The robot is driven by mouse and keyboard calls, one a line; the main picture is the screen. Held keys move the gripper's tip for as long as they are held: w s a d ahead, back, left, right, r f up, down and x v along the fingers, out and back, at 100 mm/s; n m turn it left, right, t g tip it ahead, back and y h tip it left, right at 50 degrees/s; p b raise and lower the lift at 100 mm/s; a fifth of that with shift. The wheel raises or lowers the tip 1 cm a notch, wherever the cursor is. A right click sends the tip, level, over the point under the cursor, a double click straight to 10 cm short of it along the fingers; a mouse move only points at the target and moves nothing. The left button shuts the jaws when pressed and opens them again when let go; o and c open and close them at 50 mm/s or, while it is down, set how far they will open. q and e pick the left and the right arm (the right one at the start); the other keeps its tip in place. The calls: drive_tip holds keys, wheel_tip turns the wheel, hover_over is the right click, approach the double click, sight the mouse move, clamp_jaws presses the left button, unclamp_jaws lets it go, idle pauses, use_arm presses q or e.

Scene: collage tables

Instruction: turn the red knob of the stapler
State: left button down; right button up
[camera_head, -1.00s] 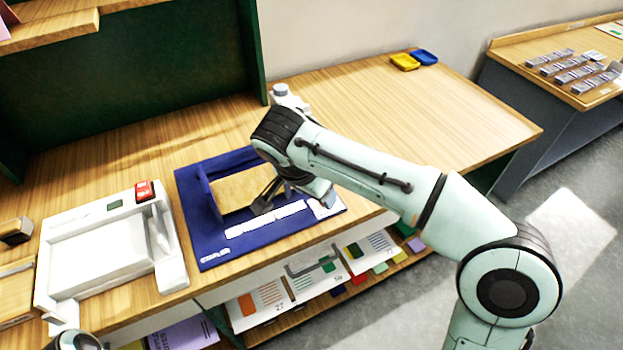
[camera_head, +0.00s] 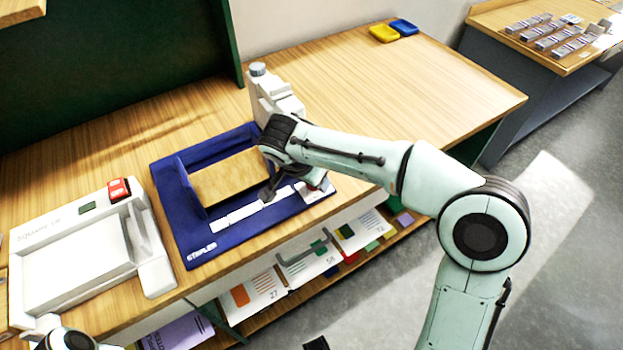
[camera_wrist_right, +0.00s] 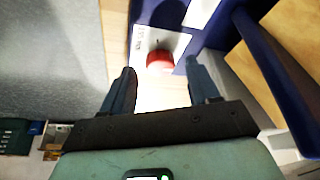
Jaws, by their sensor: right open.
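The stapler (camera_head: 165,185) is a blue station with a wooden pad and the word STAPLER on its front edge. Its red knob (camera_wrist_right: 160,60) sits on a white plate at one corner and shows clearly in the right wrist view. In the head view the plate (camera_head: 318,192) is visible, but my right wrist largely hides the knob. My right gripper (camera_wrist_right: 162,75) is open and empty. Its two fingertips point at the knob, which appears between them and slightly beyond; contact cannot be seen.
A white station (camera_head: 75,255) with a red switch (camera_head: 119,189) stands left of the stapler. A white device (camera_head: 272,95) stands behind it. Yellow (camera_head: 384,33) and blue (camera_head: 404,27) trays lie at the back. The table's right part is clear. Shelves hold cards below.

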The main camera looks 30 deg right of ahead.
drive_tip(key=shift+w+d+f, duration=0.1)
drive_tip(key=shift+d+f, duration=0.1)
drive_tip(key=shift+f, duration=0.35)
drive_tip(key=c, duration=1)
